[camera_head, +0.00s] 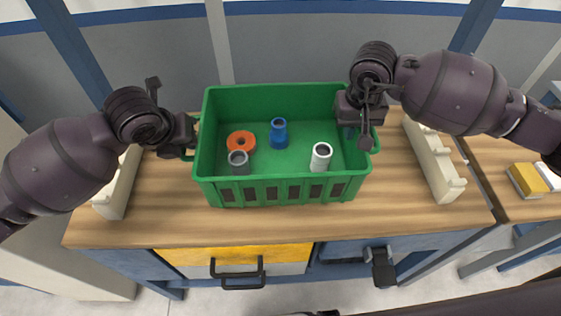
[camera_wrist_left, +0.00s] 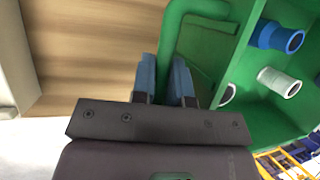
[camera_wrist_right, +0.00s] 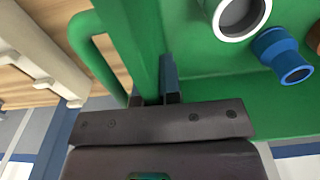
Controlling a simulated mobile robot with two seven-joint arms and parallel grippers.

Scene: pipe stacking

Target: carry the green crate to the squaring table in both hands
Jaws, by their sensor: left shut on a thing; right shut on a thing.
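The green crate (camera_head: 290,98) is in the middle of the head view, over the wooden top. It holds an orange ring (camera_head: 241,134), a blue pipe piece (camera_head: 279,135), a grey piece (camera_head: 239,163) and a white piece (camera_head: 320,158). My left gripper (camera_head: 190,140) is shut at the crate's left end; in the left wrist view its blue fingers (camera_wrist_left: 174,80) are on the green handle. My right gripper (camera_head: 367,128) is shut at the right end, where its fingers (camera_wrist_right: 160,82) close on green, partly hidden. I cannot tell whether the crate touches the wood.
The wooden tabletop (camera_head: 400,210) is bare in front of the crate. Cream slotted racks stand at its left (camera_head: 118,185) and right (camera_head: 433,160). A yellow block (camera_head: 527,180) lies on another surface at right.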

